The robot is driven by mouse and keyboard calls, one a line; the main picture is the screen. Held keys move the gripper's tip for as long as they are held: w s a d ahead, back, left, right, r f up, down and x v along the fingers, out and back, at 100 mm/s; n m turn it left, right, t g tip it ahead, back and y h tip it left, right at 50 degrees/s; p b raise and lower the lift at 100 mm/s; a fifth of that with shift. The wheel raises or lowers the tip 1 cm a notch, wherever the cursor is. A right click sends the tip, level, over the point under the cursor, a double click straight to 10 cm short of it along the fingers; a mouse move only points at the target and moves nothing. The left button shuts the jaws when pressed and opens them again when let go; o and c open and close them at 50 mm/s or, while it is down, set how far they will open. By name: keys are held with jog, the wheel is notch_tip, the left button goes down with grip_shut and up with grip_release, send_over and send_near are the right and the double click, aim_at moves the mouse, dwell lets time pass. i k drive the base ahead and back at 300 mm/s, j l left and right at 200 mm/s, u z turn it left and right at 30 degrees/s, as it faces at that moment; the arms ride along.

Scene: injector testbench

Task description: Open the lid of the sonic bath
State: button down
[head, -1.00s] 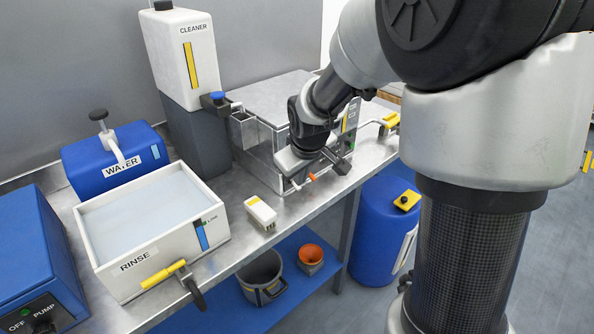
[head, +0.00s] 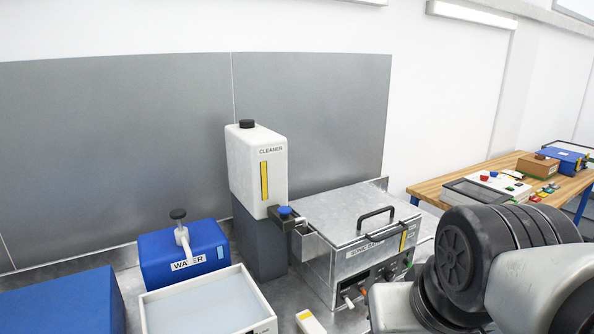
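The sonic bath (head: 318,262) is a metal box on the bench, right of the cleaner container. Its flat metal lid (head: 335,208) lies shut on top. Two dark bar handles show: one on the lid top near the right (head: 376,214) and one at the front edge (head: 388,233). The front carries a "SONIC" label, partly readable, and a dark control panel (head: 378,278) with small knobs. My arm fills the lower right corner, covering the bench right of the bath. My gripper is not in view.
A white cleaner container (head: 256,170) on a dark stand has a blue-topped tap beside the bath. A blue water container (head: 190,252) and white rinse tray (head: 210,304) are to the left. A wooden table (head: 508,166) with equipment stands at the back right.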

aim_at(351, 213)
jog(key=i+l+u, duration=0.15)
jog(key=l+u, duration=0.2)
jog(key=l, duration=0.15)
jog(key=i+l+u, duration=0.1)
jog(key=l+u, duration=0.25)
jog(key=l, duration=0.2)
jog(key=l+u, duration=0.4)
jog(key=l, duration=0.15)
jog(key=i+j+z, duration=0.15)
jog(key=k+j, duration=0.05)
jog(key=j, duration=0.05)
